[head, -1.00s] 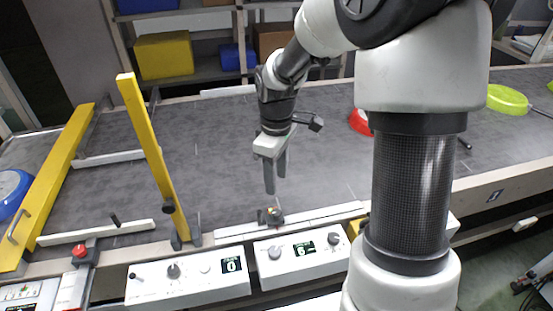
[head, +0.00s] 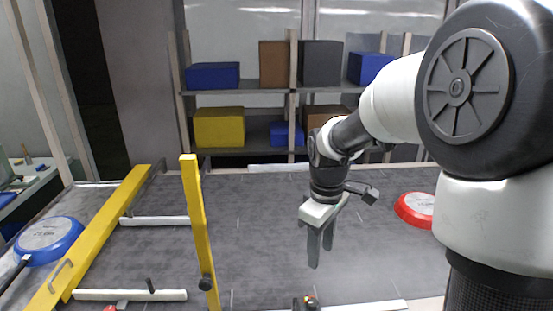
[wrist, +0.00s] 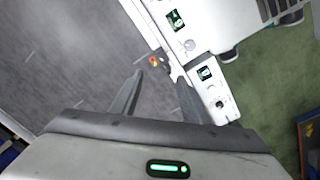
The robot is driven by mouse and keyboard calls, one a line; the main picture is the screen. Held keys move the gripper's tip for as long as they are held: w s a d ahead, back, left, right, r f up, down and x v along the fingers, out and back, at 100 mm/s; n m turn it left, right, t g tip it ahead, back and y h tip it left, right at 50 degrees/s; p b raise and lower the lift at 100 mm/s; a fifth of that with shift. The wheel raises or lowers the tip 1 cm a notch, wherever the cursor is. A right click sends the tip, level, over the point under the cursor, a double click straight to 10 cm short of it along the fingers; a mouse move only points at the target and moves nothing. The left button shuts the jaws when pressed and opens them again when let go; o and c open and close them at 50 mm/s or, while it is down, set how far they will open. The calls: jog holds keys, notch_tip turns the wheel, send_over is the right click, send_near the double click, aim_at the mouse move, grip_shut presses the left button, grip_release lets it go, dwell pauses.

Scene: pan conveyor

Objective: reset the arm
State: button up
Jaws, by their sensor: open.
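My gripper (head: 321,245) hangs from my bent arm over the grey conveyor belt (head: 270,240), fingers pointing down. It is open and empty, and apart from the belt. In the wrist view the two fingers of my gripper (wrist: 160,98) are spread, with a small device with coloured buttons (wrist: 154,62) beyond them at the belt's edge. The same device shows at the bottom of the head view (head: 308,302).
A blue pan (head: 48,240) lies at the left and a red pan (head: 414,208) at the right. Yellow bars (head: 198,230) cross the belt's left part. Shelves with boxes (head: 219,127) stand behind. White control panels (wrist: 208,88) line the near edge.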

jog(key=s+r+m+t+p, duration=0.5)
jog(key=s+r+m, duration=0.4)
jog(key=s+r, duration=0.8)
jog(key=shift+s+d+r+m+p, duration=0.2)
jog(key=shift+s+r+m+p, duration=0.15)
jog(key=shift+r+p, duration=0.45)
